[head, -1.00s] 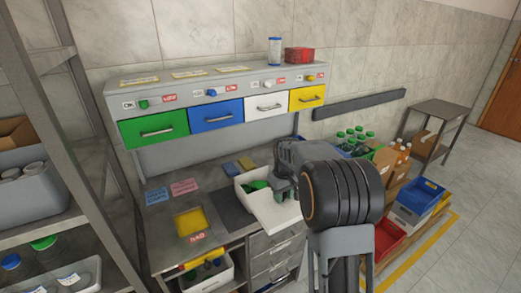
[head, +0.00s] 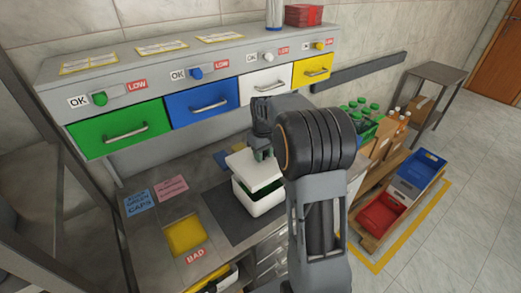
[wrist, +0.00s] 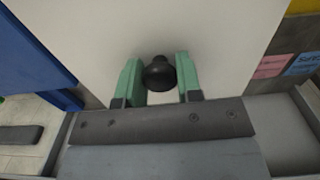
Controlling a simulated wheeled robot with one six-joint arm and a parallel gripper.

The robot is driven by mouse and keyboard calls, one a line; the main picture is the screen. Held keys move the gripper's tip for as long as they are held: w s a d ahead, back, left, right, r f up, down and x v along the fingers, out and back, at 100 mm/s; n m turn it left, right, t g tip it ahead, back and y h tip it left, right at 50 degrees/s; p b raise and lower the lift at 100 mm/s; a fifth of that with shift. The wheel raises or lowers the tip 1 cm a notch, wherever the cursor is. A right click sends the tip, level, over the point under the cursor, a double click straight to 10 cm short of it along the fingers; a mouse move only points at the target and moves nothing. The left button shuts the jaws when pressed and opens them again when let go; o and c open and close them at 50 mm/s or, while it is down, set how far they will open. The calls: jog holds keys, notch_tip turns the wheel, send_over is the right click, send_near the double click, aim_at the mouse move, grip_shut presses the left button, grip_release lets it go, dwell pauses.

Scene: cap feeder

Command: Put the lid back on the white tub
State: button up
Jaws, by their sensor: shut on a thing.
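The white tub (head: 262,207) stands on the workbench in the middle of the head view. The white lid (head: 247,163) is over its opening, and a dark green strip of the inside shows between lid and tub at the front and left. I cannot tell whether the lid touches the rim. My gripper (head: 262,156) is above the lid. In the wrist view the green fingers of my gripper (wrist: 160,80) are shut on the lid's black knob (wrist: 160,73), and the white lid (wrist: 150,25) fills most of the picture.
A yellow BAD square (head: 186,234) lies to the tub's left, with blue (head: 138,202) and pink (head: 170,187) labels behind it. Green (head: 120,128), blue (head: 205,105), white (head: 265,87) and yellow (head: 313,70) drawers hang above the bench.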

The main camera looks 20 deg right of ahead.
jog(key=shift+s+d+f+b, duration=0.15)
jog(key=shift+f+b, duration=0.15)
jog(key=shift+f, duration=0.15)
jog(key=shift+f+b, duration=1.8)
jog(key=shift+f, duration=0.7)
jog(key=shift+f+b, duration=0.6)
jog(key=shift+f, duration=0.7)
dwell(1.5)
jog(key=o, duration=1.5)
jog(key=shift+r, duration=0.15)
jog(key=shift+r+p, duration=2.7)
jog(key=shift+r, duration=0.7)
